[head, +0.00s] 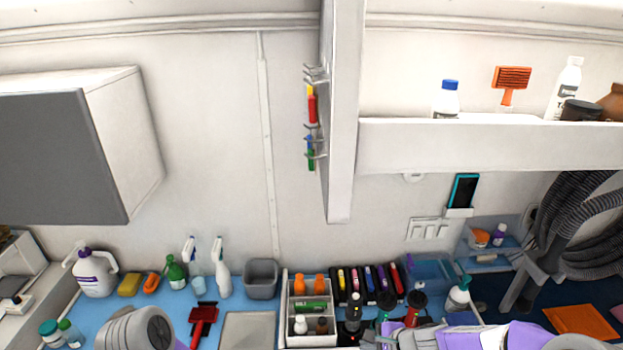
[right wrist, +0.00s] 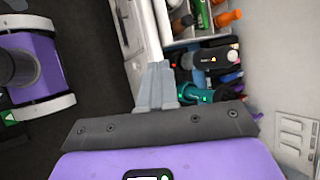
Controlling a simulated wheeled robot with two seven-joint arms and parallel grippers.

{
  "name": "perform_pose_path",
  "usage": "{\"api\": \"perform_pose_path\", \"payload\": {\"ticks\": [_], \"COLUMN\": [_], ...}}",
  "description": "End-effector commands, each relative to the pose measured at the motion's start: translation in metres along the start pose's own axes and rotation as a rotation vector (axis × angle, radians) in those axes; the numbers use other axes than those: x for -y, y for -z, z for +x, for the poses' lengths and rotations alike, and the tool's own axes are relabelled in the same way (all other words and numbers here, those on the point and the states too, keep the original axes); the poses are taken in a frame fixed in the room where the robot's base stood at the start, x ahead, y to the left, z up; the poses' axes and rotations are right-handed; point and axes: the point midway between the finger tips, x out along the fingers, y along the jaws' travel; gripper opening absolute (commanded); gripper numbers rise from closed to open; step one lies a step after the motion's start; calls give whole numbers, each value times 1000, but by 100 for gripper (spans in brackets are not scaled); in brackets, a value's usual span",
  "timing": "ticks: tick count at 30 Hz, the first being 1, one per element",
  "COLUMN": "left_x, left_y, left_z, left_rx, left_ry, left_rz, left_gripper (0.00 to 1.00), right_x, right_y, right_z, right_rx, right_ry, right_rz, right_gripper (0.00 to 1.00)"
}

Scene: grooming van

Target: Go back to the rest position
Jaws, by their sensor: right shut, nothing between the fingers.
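My right gripper (right wrist: 157,72) is shut and empty in the right wrist view, with its pale grey fingers together. It is beside the black clipper (right wrist: 215,58) and a teal tool (right wrist: 200,95); I cannot tell whether it touches them. In the head view my right arm lies low along the bottom edge, right of the middle, over the front of the counter. My left arm shows only as a rounded grey link at the bottom left, and its gripper is out of the picture.
A shelf (head: 480,145) and upright post (head: 342,120) stand above at right. A wall cabinet (head: 60,150) hangs at left. Hoses (head: 575,225) hang at far right.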

Motion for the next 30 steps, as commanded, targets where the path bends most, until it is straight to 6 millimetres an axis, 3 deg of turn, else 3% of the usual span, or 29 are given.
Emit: {"api": "perform_pose_path", "payload": {"ticks": [1, 8, 14, 18, 21, 24, 30], "left_x": [2, 10, 23, 30, 34, 35, 35], "left_y": [1, 2, 4, 5, 5, 5, 5], "left_z": [7, 27, 61, 82, 90, 94, 94], "left_rx": [-2, -2, -1, -2, -2, -2, -2], "left_ry": [0, 0, 0, 0, 0, 0, 0], "left_rz": [0, 0, 0, 0, 0, 0, 0], "left_gripper": [80, 80, 80, 80, 80, 80, 80], "right_x": [-17, -91, -201, -268, -297, -312, -317], "right_y": [7, 35, 65, 68, 64, 59, 56], "right_z": [14, 64, 128, 163, 176, 183, 184], "right_rx": [-12, -59, -34, 57, 120, 164, 181], "right_ry": [-37, -202, -397, -458, -458, -449, -440], "right_rz": [-31, -248, -622, -903, -1039, -1117, -1152], "right_gripper": [0, 0, 0, 0, 0, 0, 0]}}
